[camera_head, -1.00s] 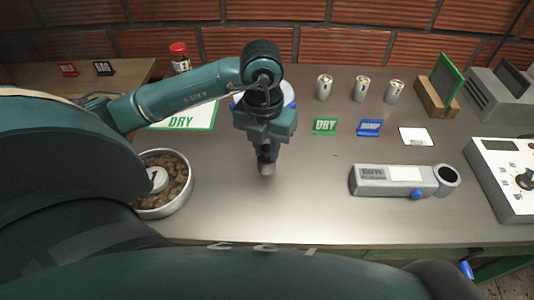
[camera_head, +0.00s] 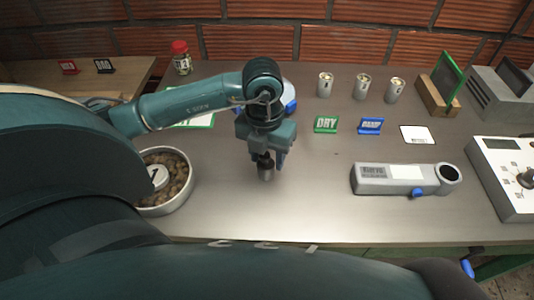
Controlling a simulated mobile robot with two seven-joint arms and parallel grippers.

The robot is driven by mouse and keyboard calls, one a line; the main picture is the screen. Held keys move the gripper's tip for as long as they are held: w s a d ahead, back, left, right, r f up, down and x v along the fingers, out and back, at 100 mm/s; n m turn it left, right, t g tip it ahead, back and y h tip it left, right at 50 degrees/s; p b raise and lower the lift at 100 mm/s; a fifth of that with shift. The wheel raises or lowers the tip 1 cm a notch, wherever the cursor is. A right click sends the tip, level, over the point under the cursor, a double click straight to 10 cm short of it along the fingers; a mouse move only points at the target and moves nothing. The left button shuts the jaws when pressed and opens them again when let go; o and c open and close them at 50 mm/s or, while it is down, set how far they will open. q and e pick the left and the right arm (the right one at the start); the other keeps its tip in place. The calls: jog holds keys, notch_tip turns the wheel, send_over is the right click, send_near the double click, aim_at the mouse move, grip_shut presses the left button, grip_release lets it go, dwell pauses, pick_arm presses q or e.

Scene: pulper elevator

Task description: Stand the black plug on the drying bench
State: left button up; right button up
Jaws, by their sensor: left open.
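My left gripper (camera_head: 270,165) hangs pointing down over the middle of the steel bench (camera_head: 310,210), with its jaws open. A dark piece with a grey lower end shows at its fingertips; I cannot tell whether it is a finger or the black plug. No other black plug can be made out. A green-edged white sheet (camera_head: 201,121), partly hidden behind my left arm, lies on the steel bench. A wooden bench (camera_head: 75,88) at the back left carries a red card (camera_head: 68,67) and a black card (camera_head: 104,66). My right gripper is not in view.
A bowl of brown pieces (camera_head: 185,188) stands left of the gripper. The front middle is clear.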

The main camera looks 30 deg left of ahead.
aim_at(265, 156)
pick_arm(q)
notch_tip(265, 156, up, 12)
jog(key=shift+a+r, duration=0.2)
dwell(0.4)
jog(key=shift+s, duration=0.1)
dwell(0.4)
